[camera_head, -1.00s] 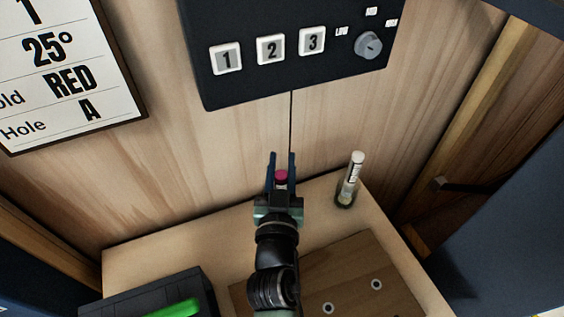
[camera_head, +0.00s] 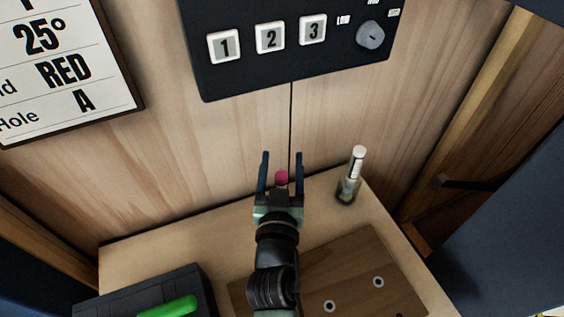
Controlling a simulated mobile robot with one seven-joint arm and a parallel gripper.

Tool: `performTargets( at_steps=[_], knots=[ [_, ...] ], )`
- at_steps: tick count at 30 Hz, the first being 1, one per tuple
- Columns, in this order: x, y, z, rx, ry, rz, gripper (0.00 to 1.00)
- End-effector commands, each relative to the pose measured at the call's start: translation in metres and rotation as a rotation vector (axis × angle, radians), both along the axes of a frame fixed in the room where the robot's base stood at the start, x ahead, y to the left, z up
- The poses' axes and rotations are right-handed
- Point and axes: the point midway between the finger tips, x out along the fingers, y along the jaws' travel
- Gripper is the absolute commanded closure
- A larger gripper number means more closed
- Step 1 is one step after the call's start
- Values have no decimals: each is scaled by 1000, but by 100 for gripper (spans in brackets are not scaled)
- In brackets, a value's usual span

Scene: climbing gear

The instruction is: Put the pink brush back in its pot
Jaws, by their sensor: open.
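The pink top of the brush (camera_head: 282,177) shows between the two fingers of my gripper (camera_head: 281,170). The gripper is open, with a finger on each side of the pink top and a visible gap on both sides. The rest of the brush is hidden behind the gripper and my arm. I see no pot around it from here, and cannot tell whether it stands in one. A clear container (camera_head: 347,191) with a white-topped item upright in it stands to the right, apart from my gripper.
A wooden board with dark-ringed holes (camera_head: 352,274) lies on the pale tabletop (camera_head: 190,241) at front right. A dark case (camera_head: 128,294) with a green item (camera_head: 169,308) is at front left. A black button panel (camera_head: 295,70) and a sign (camera_head: 62,84) are on the back wall.

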Motion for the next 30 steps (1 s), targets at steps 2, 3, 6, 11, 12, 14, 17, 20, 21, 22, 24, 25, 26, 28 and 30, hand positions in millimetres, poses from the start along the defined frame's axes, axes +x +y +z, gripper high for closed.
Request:
performTargets(
  at_steps=[2,3,6,11,12,14,17,20,21,22,24,25,26,28,30],
  knots=[
    [0,0,-1,0,1,0,35],
    [-1,0,-1,0,1,0,35],
    [-7,0,-2,-2,1,0,35],
    [-28,1,-5,-1,2,0,35],
    [-35,1,-5,-1,2,0,35],
    [-48,2,-5,0,1,0,35],
    [-68,3,-6,-2,3,-2,35],
    [-86,4,-5,-1,3,-1,35],
    [-93,4,-5,-1,3,-1,35],
    [-98,5,-5,0,2,-1,35],
    [-108,5,-4,1,2,-2,35],
    [-112,6,-4,0,3,-1,35],
    [-115,6,-4,-1,2,-1,35],
    [-121,6,-3,-1,2,-1,35],
    [-125,7,-2,0,1,-1,35]
  ],
)
